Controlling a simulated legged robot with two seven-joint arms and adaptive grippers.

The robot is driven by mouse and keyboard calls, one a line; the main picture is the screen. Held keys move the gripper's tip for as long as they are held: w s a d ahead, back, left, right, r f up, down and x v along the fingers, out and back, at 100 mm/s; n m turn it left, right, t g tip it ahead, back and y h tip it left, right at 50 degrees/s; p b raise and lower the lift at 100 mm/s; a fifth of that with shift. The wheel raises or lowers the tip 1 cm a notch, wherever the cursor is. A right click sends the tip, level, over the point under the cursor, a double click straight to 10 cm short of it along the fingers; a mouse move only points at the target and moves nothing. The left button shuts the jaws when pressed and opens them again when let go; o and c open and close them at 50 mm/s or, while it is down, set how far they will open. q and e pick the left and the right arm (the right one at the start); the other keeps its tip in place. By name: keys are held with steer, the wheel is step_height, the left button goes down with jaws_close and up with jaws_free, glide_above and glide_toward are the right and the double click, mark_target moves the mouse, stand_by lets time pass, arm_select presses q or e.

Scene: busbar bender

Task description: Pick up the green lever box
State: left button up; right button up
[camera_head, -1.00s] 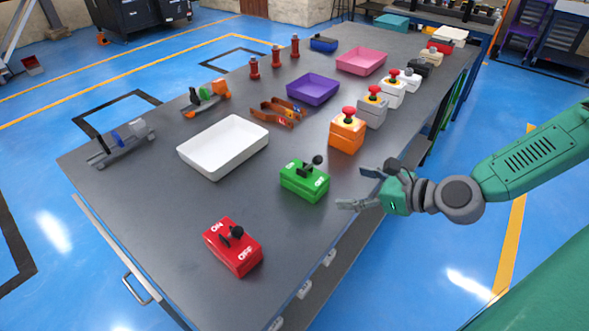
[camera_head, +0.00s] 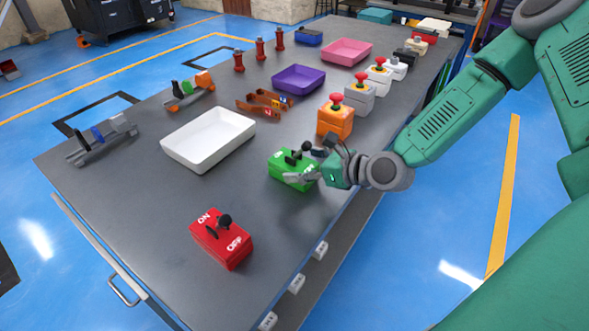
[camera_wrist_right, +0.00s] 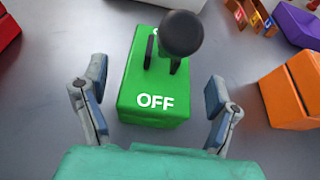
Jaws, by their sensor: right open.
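The green lever box (camera_head: 284,168) sits on the dark table near its front right edge. It has a black lever on top and shows "OFF" in the right wrist view (camera_wrist_right: 155,100). My right gripper (camera_head: 302,162) is open, with its fingers around the near end of the box. In the right wrist view the open fingers (camera_wrist_right: 155,107) stand to the left and right of the box, with gaps between them and its sides. My left gripper is not in view.
A red lever box (camera_head: 221,240) stands to the front left. An orange button box (camera_head: 335,121) stands close behind my right gripper. A white tray (camera_head: 208,160) lies to the left, and a purple tray (camera_head: 299,90) is farther back. Bare table separates the red and green boxes.

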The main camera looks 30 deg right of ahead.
mark_target(300, 164)
steer(key=x, duration=0.3)
steer(key=shift+a, duration=0.15)
steer(key=shift+c, duration=0.8)
steer(key=shift+d, duration=0.25)
steer(key=c, duration=1.3)
steer(key=shift+s+f, duration=0.1)
steer(key=c, duration=0.3)
